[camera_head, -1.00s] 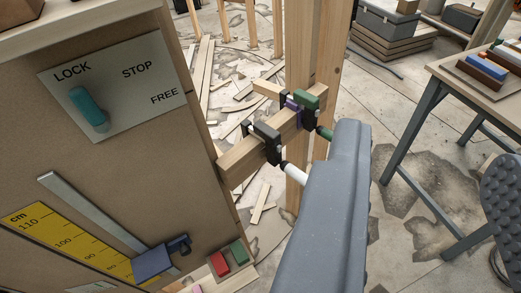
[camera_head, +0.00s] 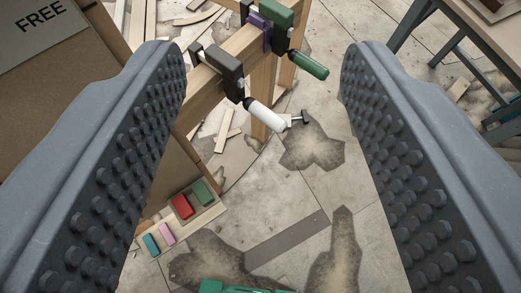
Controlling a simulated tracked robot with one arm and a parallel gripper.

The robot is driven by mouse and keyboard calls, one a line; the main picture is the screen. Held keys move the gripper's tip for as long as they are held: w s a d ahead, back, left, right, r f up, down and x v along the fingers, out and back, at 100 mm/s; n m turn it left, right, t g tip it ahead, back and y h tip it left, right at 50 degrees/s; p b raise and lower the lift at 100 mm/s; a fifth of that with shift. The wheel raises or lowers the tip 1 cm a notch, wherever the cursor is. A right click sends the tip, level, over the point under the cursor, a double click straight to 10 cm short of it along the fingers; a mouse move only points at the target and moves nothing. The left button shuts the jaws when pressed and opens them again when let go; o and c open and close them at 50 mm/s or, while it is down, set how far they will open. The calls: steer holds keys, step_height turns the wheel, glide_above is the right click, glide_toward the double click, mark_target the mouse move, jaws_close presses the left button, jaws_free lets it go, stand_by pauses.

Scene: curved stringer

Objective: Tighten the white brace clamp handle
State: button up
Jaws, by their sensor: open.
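The white brace clamp handle (camera_head: 265,116) sticks out down and to the right from a dark clamp (camera_head: 222,70) on a wooden brace beam (camera_head: 205,88). A metal bar end shows at its tip. A second clamp with a green handle (camera_head: 308,65) sits further along the beam, with a green and purple body. My gripper (camera_head: 265,75) is open, with one studded grey jaw at the left and one at the right. The white handle appears between the jaws in the picture, apart from both. Whether it lies at jaw depth I cannot tell.
A brown panel with a sign reading FREE (camera_head: 40,18) is at the left. A wooden tray (camera_head: 208,215) holds several coloured blocks below. A table (camera_head: 470,40) stands at the upper right. A green object (camera_head: 240,287) shows at the bottom edge. The floor between is mostly clear.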

steer(key=w+f+n+g+y+b, duration=0.1)
steer(key=w+f+n+g+y, duration=0.15)
steer(key=f, duration=0.45)
steer(key=w+f+n+g+y+b, duration=0.1)
steer(key=w+f, duration=0.2)
steer(key=f, duration=0.5)
steer(key=n+y+b, duration=0.6)
steer(key=n+y, duration=0.1)
steer(key=y, duration=0.3)
glide_toward(269, 118)
steer(key=shift+m, duration=0.25)
steer(key=x, duration=0.3)
steer(key=f+b+x, duration=0.1)
steer(key=x, duration=0.3)
steer(key=f+b+x, duration=0.1)
steer(key=x, duration=0.2)
steer(key=shift+w+a, duration=0.15)
steer(key=shift+w, duration=0.35)
steer(key=shift+r, duration=0.1)
steer(key=c, duration=1)
steer(key=shift+d, duration=0.25)
steer(key=shift+a, duration=0.1)
